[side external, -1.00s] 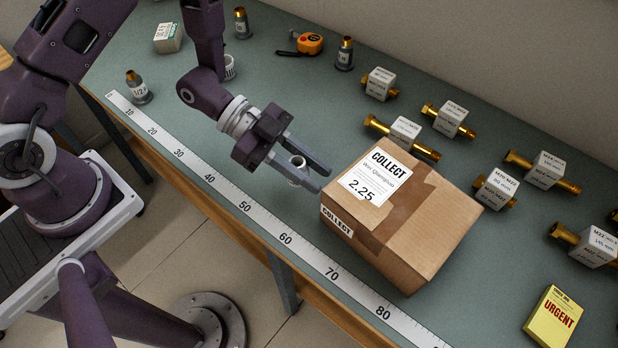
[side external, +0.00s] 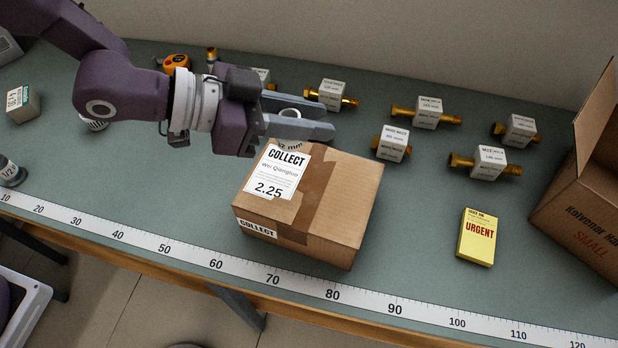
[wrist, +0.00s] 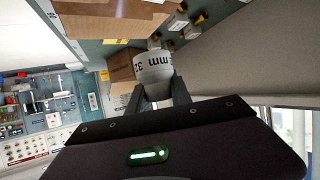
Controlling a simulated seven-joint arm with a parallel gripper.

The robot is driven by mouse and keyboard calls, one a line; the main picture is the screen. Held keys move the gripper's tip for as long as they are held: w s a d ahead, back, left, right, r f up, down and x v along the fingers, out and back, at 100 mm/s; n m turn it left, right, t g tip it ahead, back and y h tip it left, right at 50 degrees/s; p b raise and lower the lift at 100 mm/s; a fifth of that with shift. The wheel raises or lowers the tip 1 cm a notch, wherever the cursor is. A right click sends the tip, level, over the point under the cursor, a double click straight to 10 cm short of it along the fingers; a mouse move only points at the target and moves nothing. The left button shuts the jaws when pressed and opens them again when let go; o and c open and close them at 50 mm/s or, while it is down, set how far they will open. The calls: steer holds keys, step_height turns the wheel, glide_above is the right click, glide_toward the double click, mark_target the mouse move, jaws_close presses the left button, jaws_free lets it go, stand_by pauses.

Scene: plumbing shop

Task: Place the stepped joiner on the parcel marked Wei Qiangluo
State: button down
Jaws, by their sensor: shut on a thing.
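My gripper (side external: 300,122) is shut on the stepped joiner (side external: 289,145), a white-grey ring-like fitting with "32 mm" on its side. The joiner shows clearly between the fingers in the wrist view (wrist: 153,68). The parcel (side external: 335,205) is a brown taped box on the bench, with a white label (side external: 276,172) reading "COLLECT", "Wei Qiangluo" and "2.25". In the side view the gripper and joiner appear over the parcel's back edge. I cannot tell the exact gap between joiner and parcel.
Several brass fittings with white labelled blocks (side external: 428,112) stand along the back. A yellow "URGENT" pad (side external: 478,237) lies to the right, before an open cardboard box (side external: 590,190) at the far right. A long ruler strip (side external: 300,286) runs along the bench front.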

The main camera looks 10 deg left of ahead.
mark_target(327, 179)
steer(key=shift+n+t, duration=0.3)
steer(key=d+f, duration=0.1)
steer(key=f, duration=0.1)
steer(key=d+f, duration=0.1)
steer(key=f, duration=0.2)
steer(key=s+d+f, duration=0.1)
steer(key=f, duration=0.1)
steer(key=shift+d+f, duration=0.1)
steer(key=shift+f, duration=0.2)
steer(key=shift+f, duration=0.15)
steer(key=c, duration=1.2)
jaws_free()
steer(key=shift+o, duration=0.2)
